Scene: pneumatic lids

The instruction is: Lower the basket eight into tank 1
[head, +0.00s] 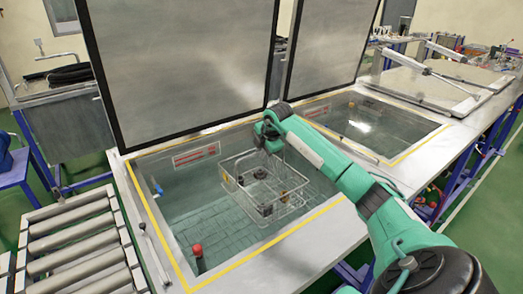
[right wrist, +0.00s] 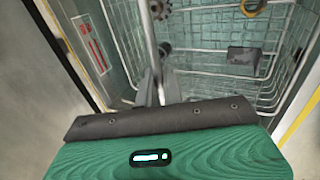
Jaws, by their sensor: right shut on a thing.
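The wire basket (head: 268,188) hangs in or just above the opening of the nearer tank (head: 185,235), whose lid stands open; I cannot tell how deep it is. It holds several dark parts and a yellowish ring, which show in the right wrist view inside the basket (right wrist: 215,55). My right gripper (head: 268,140) is above the basket and shut on its upright handle. In the right wrist view the gripper (right wrist: 158,90) closes around the grey handle bar (right wrist: 149,45). No tank number or basket number is readable. My left gripper is not in view.
The raised lid (head: 185,65) stands behind the nearer tank. A second tank (head: 370,122) to the right also has its lid (head: 330,45) up. A roller conveyor (head: 75,245) lies at the left. Closed lids (head: 430,88) are farther right. A red-knobbed rod (head: 198,252) stands at the tank's near left.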

